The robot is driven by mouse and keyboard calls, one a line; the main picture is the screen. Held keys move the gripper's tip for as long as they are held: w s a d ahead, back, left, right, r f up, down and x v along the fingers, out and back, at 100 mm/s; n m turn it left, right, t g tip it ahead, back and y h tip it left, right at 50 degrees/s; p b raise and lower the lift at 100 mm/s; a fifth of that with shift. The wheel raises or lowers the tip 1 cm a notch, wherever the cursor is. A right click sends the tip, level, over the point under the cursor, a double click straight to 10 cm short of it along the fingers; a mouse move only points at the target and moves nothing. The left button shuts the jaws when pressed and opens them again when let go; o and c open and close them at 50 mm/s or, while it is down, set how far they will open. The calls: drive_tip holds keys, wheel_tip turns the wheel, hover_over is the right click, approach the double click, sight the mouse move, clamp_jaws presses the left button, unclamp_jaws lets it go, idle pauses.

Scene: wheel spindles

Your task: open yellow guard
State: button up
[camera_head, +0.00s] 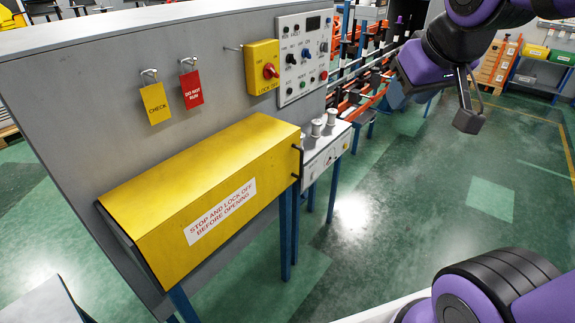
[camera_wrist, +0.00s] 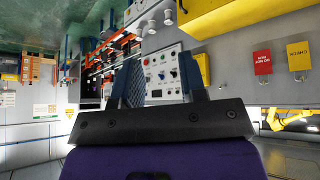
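The yellow guard (camera_head: 205,195) is a long box-shaped cover on the front of a grey panel, with a white label reading "STOP AND LOCK OFF BEFORE OPENING". It appears closed, and a dark handle-like bar shows at its right end. Part of the guard also shows at the upper right of the wrist view (camera_wrist: 235,12), where the scene is turned over. My gripper (camera_head: 468,110) is in the air to the right of the guard, well apart from it. In the wrist view its two fingers (camera_wrist: 162,75) stand apart with nothing between them.
Above the guard are a yellow lock-off box (camera_head: 262,68) with a red knob, a control panel (camera_head: 303,57), and yellow (camera_head: 156,104) and red (camera_head: 191,90) hanging tags. White spools (camera_head: 316,128) stand right of the guard. The green floor (camera_head: 420,210) at right is clear.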

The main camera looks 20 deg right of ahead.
drive_tip(key=w+d+f+n+t, duration=0.1)
drive_tip(key=w+f, duration=0.1)
drive_tip(key=w, duration=0.5)
drive_tip(key=w+d+f+n+t, duration=0.1)
drive_tip(key=w+f, duration=0.2)
drive_tip(key=w, duration=0.4)
drive_tip(key=n+t+y, duration=0.3)
drive_tip(key=t+y, duration=0.5)
hover_over(301, 175)
drive_tip(key=f, duration=3.3)
drive_tip(key=shift+w, duration=0.4)
clamp_jaws()
